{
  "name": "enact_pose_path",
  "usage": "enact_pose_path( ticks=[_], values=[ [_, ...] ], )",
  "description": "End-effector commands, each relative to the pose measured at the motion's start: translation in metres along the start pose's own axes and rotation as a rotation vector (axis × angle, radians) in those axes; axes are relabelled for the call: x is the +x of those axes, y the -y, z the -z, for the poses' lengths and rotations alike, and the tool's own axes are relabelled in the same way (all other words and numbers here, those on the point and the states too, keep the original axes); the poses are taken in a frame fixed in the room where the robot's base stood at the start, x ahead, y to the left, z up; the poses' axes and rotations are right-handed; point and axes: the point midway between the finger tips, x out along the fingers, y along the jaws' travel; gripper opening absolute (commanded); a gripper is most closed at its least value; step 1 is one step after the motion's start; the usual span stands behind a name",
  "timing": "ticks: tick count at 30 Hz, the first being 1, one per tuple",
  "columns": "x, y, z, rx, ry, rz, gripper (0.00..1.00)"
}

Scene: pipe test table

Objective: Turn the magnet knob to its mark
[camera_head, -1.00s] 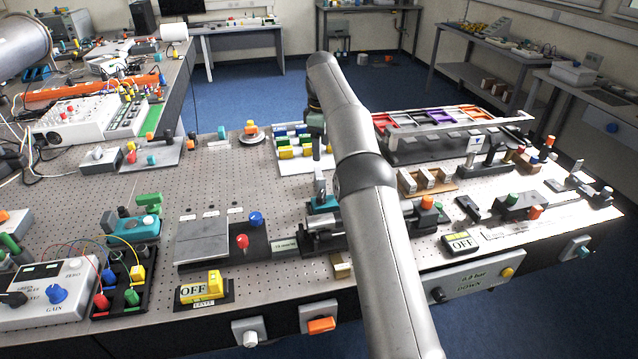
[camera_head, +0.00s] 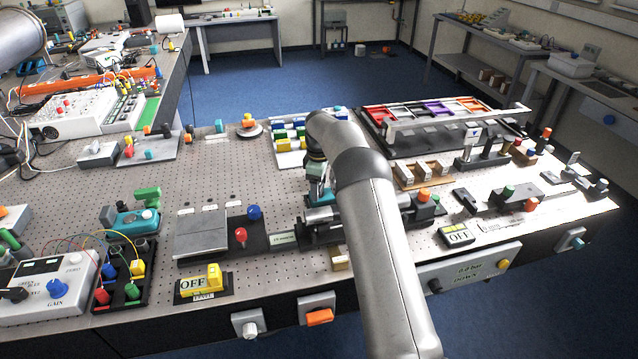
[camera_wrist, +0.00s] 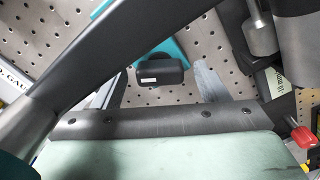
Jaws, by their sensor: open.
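In the wrist view a black knob-like block (camera_wrist: 160,70) with a small white mark sits against a teal body (camera_wrist: 172,42); I take it to be the magnet knob. My gripper (camera_wrist: 165,82) is open, its two grey fingers spread to either side of the block. I cannot tell whether they touch it. In the head view the teal body (camera_head: 322,197) shows beside the black fixture, just below the end of my arm. My arm hides much of this fixture there, and the knob and fingertips cannot be made out.
A red knob (camera_head: 241,235) and a blue knob (camera_head: 254,212) stand left of the fixture. A flat grey plate (camera_head: 202,235) lies farther left. A wooden holder (camera_head: 424,173) stands to the right. Bare perforated tabletop (camera_head: 255,285) shows in front.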

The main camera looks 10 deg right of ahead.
Motion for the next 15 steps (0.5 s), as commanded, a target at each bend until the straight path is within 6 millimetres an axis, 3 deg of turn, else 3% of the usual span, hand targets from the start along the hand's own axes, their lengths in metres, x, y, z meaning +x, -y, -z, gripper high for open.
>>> enact_pose_path(
  ticks=[8,13,15],
  values=[
    [0.002,-0.0001,0.0,0.0,0.0,0.0,0.67],
    [0.0019,-0.0001,-0.0001,0.0,0.0,0.0,0.23],
    [0.0018,-0.0001,-0.0001,0.0,0.0,0.0,0.22]
  ],
)
